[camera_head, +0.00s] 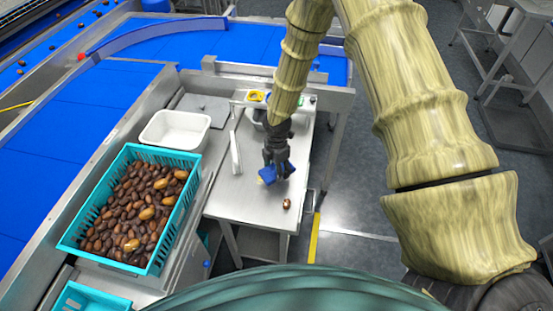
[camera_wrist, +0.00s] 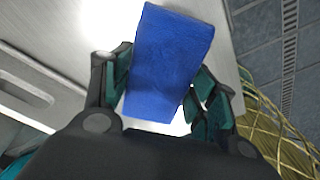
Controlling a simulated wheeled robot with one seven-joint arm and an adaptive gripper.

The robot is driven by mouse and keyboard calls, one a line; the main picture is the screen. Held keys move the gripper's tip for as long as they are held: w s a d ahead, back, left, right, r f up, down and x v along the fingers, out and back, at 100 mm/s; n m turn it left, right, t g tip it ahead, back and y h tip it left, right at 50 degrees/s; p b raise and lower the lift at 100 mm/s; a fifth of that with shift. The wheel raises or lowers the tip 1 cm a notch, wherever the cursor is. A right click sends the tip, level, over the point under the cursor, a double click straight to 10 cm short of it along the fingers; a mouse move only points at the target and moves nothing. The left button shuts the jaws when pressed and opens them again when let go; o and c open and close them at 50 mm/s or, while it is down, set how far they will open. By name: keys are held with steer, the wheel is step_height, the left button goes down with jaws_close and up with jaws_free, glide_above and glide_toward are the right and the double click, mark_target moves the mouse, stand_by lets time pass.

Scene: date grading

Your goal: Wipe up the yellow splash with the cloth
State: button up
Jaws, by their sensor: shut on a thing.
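My gripper (camera_head: 276,160) reaches down over the pale metal table (camera_head: 235,190) in the head view. It is shut on a blue cloth (camera_head: 286,169), held low at or near the table top; whether it touches is unclear. In the wrist view the cloth (camera_wrist: 172,55) is a folded blue block between the fingers of the gripper (camera_wrist: 158,95).
A brown date-like item (camera_head: 287,204) lies near the table's front right. A white upright piece (camera_head: 235,153) stands left of my gripper. A teal crate of dates (camera_head: 155,262) and a white tub (camera_head: 175,130) are at left. A yellow round item (camera_head: 256,96) is behind.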

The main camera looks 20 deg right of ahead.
steer(key=shift+a+r+p, duration=0.1)
steer(key=shift+r+p, duration=0.9)
steer(key=shift+r, duration=0.8)
steer(key=shift+w+f, duration=0.1)
